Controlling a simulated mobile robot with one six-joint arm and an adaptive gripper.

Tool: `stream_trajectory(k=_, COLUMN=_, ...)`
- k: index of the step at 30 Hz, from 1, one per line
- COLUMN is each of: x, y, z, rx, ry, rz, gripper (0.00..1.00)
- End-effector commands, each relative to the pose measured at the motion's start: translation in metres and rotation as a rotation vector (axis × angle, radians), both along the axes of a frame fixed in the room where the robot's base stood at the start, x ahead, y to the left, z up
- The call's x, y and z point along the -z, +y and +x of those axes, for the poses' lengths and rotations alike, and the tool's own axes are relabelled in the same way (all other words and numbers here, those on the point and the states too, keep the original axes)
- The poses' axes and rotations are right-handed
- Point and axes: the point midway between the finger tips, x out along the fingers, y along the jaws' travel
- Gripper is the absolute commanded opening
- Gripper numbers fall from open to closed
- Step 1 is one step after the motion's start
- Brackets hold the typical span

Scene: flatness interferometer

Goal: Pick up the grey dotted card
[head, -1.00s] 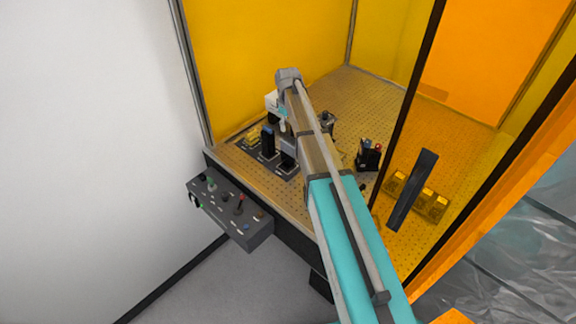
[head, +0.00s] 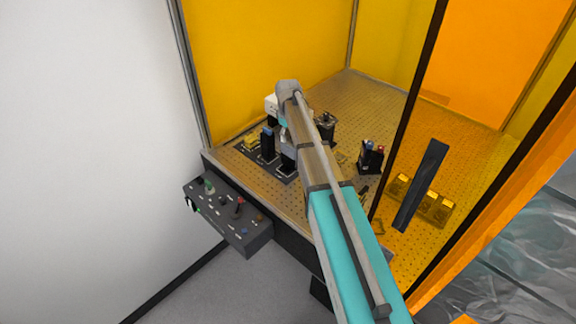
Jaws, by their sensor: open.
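I cannot make out a grey dotted card for certain. A small block with a pale grey upper face (head: 289,152) stands upright on the dark strip, close beside my arm; no dots can be told on it at this size. My arm reaches from the bottom of the head view over the perforated bench, with its wrist end above the bench's left part. The fingers of my gripper are hidden behind the arm, so what lies between or below them does not show.
A black block with a blue top (head: 268,142) and a yellow piece (head: 250,142) stand on the dark strip. A control box (head: 228,218) juts from the bench (head: 370,100). Dark-framed amber panels and a black handle (head: 420,185) stand right of my arm. The bench's back is clear.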

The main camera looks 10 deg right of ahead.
Motion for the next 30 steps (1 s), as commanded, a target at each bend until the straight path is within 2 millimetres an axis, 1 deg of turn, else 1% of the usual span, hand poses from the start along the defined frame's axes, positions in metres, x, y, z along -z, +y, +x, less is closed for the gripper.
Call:
stream_trajectory(k=8, x=0.004, y=0.000, z=-0.001, rx=0.000, ry=0.000, rz=0.000, gripper=0.56)
stream_trajectory(k=24, x=0.043, y=0.001, z=-0.007, rx=0.000, ry=0.000, rz=0.000, gripper=0.56)
stream_trajectory(k=30, x=0.052, y=0.001, z=-0.007, rx=0.000, ry=0.000, rz=0.000, gripper=0.56)
